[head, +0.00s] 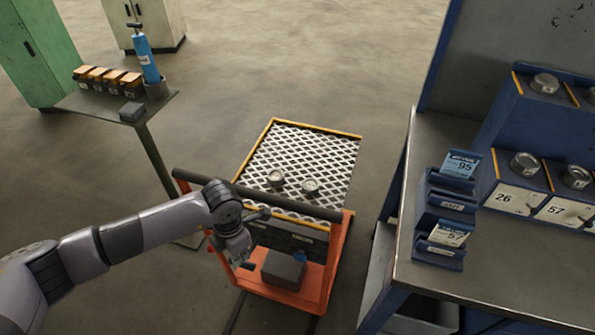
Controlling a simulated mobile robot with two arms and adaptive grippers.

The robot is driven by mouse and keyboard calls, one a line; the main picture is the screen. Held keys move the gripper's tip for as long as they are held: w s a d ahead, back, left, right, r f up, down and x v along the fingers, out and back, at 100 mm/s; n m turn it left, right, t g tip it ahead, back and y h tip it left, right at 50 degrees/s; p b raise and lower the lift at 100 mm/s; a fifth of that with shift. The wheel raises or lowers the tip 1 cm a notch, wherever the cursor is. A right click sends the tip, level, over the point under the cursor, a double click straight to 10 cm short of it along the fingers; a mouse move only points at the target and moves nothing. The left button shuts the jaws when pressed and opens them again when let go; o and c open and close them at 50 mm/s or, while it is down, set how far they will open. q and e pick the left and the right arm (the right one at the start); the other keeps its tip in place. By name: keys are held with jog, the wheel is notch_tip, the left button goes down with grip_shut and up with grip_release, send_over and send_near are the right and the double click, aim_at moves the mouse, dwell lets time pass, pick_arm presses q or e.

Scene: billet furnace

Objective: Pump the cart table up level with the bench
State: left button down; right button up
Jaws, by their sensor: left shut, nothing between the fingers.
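The cart table (325,152) is a metal mesh plate with yellow-orange edges on an orange cart. Two round metal pieces, one on the left (276,178) and one on the right (310,188), lie near its front edge. The table looks lower than the grey bench top (490,270) to its right. The cart's orange frame (338,250) and dark push handle (300,204) face me. My left gripper (246,262) is shut and empty, pointing down at the cart's left front, over its lower deck. My arm hides part of the handle and frame. My right gripper is out of view.
A grey box (284,268) sits on the cart's lower deck. The bench carries a blue card holder (438,256) and a blue rack (505,150) with round metal pieces. A side table (85,103) holds a blue pump-like cylinder (145,57). The floor behind the cart is clear.

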pick_arm(q)
notch_tip(320, 180, down, 8)
jog(key=b, duration=0.6)
jog(key=shift+s+a+r, duration=0.15)
jog(key=shift+s, duration=0.3)
jog(key=shift+r, duration=0.1)
jog(key=shift+r+p, duration=0.6)
jog(key=shift+r, duration=0.1)
jog(key=shift+w+r+p, duration=0.25)
jog(key=shift+r+p, duration=0.8)
jog(key=shift+r, duration=0.75)
jog(key=shift+w+r+p, duration=0.2)
jog(key=shift+r+p, duration=0.8)
jog(key=shift+r, duration=0.75)
jog(key=shift+f, duration=0.1)
